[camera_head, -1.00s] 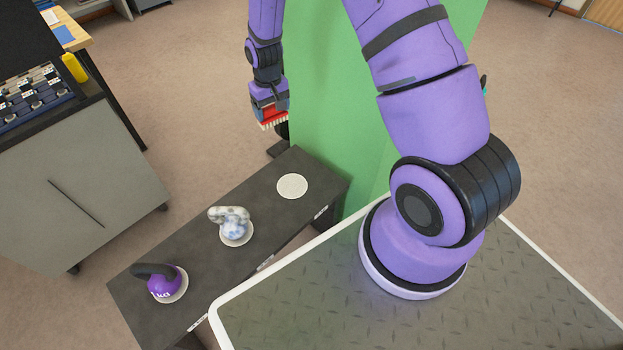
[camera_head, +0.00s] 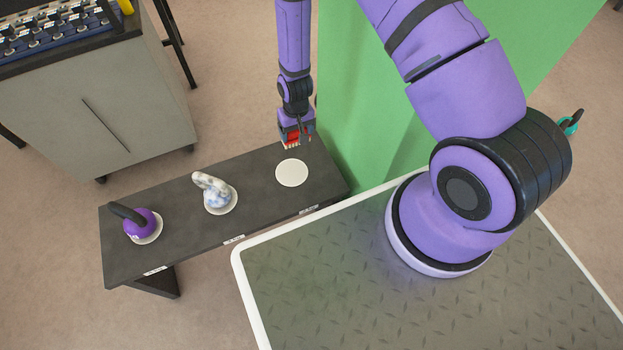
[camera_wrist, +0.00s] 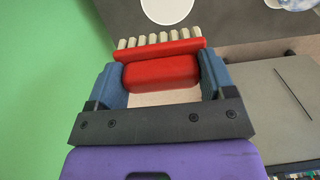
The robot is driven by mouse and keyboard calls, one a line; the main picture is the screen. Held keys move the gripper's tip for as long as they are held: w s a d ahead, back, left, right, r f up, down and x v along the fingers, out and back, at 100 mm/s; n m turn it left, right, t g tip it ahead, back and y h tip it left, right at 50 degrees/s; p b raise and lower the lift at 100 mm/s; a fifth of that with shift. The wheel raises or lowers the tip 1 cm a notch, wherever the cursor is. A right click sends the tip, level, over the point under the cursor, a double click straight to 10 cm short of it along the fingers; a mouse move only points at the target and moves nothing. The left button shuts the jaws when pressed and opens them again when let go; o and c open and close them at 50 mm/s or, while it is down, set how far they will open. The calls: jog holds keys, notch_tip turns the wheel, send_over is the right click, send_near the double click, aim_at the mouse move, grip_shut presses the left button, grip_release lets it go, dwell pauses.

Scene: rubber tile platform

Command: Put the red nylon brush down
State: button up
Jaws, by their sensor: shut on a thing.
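The red nylon brush (camera_head: 291,141) with pale bristles is held in my gripper (camera_head: 296,134). In the wrist view the red brush (camera_wrist: 162,70) sits between the two blue fingers of my gripper (camera_wrist: 162,78), its bristles pointing to the top of the picture. In the head view the brush is above the far right part of the dark bench (camera_head: 262,173), close to an empty white disc (camera_head: 292,173). The empty disc also shows at the top of the wrist view (camera_wrist: 167,9). The brush appears apart from the disc.
A marbled white and blue object (camera_head: 216,194) and a purple kettlebell (camera_head: 139,223) stand on other white discs on the bench. A green panel (camera_head: 365,110) rises right of my gripper. A grey cabinet (camera_head: 95,120) stands at the left behind the bench.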

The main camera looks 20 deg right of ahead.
jog(key=s+a+f, duration=0.3)
jog(key=s+f, duration=0.5)
jog(key=s, duration=0.1)
jog(key=s+a+f, duration=0.2)
jog(key=s+f, duration=0.6)
jog(key=w+d, duration=0.2)
jog(key=w, duration=0.2)
jog(key=w+d, duration=0.3)
jog(key=w, duration=0.1)
jog(key=w+d+f, duration=0.1)
jog(key=w+d, duration=0.1)
jog(key=w, duration=0.2)
jog(key=shift+d, duration=0.15)
jog(key=shift+w+d+f, duration=0.1)
jog(key=shift+w+f, duration=0.1)
jog(key=shift+f, duration=0.65)
jog(key=shift+w+d+f, duration=0.1)
jog(key=shift+w+f, duration=0.05)
jog(key=shift+f, duration=0.7)
jog(key=shift+f, duration=0.1)
jog(key=o, duration=0.9)
jog(key=shift+c, duration=0.2)
notch_tip(320, 180, up, 12)
